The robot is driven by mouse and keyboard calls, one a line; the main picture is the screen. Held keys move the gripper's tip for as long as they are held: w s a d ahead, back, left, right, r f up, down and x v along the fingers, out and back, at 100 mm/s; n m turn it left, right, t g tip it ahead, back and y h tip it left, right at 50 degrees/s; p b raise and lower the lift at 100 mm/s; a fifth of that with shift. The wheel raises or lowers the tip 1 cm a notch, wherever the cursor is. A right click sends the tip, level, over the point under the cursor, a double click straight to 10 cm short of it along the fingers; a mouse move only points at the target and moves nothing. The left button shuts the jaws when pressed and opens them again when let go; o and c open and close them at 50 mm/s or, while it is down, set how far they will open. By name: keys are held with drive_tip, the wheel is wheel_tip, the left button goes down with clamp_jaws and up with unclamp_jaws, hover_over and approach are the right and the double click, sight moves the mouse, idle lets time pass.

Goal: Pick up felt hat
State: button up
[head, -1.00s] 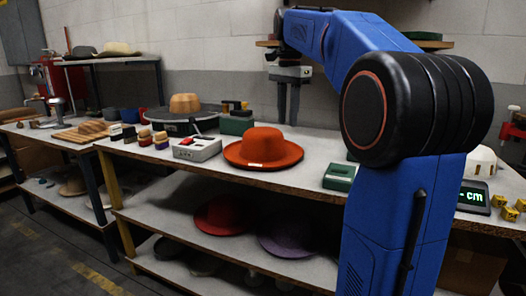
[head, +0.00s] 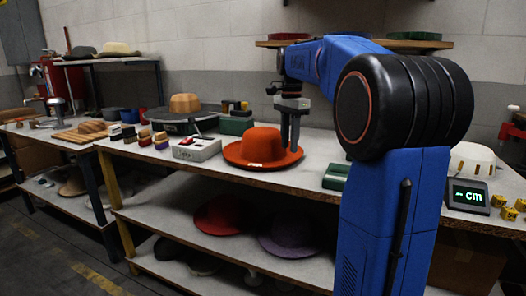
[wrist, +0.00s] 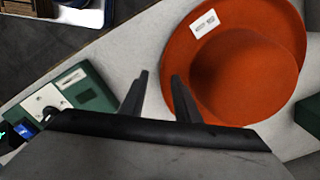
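The orange felt hat (head: 258,148) sits upright on the workbench, with a small white tag on its front brim. In the wrist view the hat (wrist: 240,75) lies at upper right, its brim edge close to the right finger. My gripper (head: 289,146) points down over the right side of the hat in the head view. In the wrist view my gripper (wrist: 156,80) has its two fingers apart with nothing between them but grey bench top. Whether a finger touches the brim is unclear.
A green box (head: 337,177) stands right of the hat, a white control box (head: 197,149) left of it. A cm display (head: 468,196) and yellow cubes are further right. A shelf (head: 352,44) is above. Red (head: 218,215) and purple (head: 287,238) hats lie below.

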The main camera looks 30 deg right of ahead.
drive_tip(key=shift+w+a+f, duration=0.1)
drive_tip(key=shift+w+f, duration=0.05)
drive_tip(key=shift+f, duration=1.45)
drive_tip(key=shift+w+a+f, duration=0.1)
drive_tip(key=shift+f, duration=1.5)
clamp_jaws()
